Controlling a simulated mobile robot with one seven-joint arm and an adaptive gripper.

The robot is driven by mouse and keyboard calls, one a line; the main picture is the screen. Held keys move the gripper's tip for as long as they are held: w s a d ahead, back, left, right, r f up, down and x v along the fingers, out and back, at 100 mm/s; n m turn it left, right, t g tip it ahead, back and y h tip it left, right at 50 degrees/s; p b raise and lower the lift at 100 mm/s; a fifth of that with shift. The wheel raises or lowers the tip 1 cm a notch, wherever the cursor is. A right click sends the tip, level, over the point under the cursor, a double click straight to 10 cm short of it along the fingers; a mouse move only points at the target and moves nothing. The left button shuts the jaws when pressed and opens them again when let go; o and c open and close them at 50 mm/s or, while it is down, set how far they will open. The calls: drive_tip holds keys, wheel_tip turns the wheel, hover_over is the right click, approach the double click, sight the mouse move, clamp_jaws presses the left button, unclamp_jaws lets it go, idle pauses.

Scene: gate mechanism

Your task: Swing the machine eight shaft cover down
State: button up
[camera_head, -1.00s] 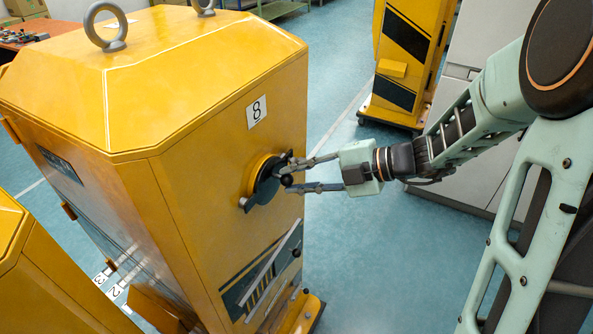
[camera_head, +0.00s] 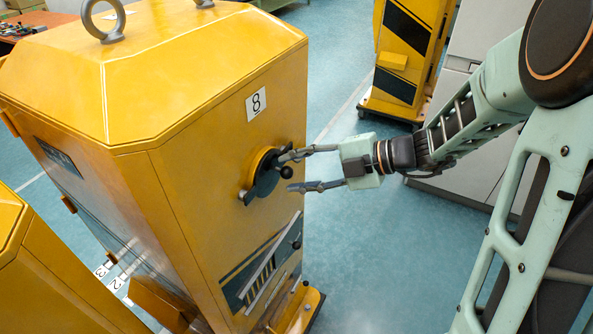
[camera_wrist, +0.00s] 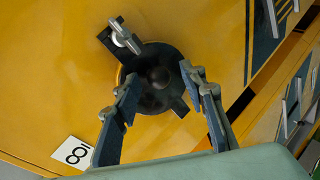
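Machine eight is a yellow cabinet with a white label "8" (camera_head: 256,104). Its shaft cover (camera_head: 262,180) is a dark round plate on a yellow round boss, below the label. A black ball knob (camera_head: 286,172) stands out from it. In the wrist view the cover (camera_wrist: 151,98) lies against the panel, with the knob (camera_wrist: 160,77) at its middle. My gripper (camera_head: 288,172) is open, with one finger on each side of the knob. In the wrist view my gripper (camera_wrist: 158,76) shows gaps between the fingertips and the knob. Part of the cover is hidden behind the fingers.
A slatted vent panel (camera_head: 262,270) with a small black knob is lower on the same face. Another yellow machine (camera_head: 405,55) stands behind, beside a grey cabinet (camera_head: 445,105). A yellow cabinet (camera_head: 50,285) is at lower left. Blue floor (camera_head: 350,240) is open right of machine eight.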

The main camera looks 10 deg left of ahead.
drive_tip(key=v, duration=1.2)
drive_tip(key=shift+f, duration=0.1)
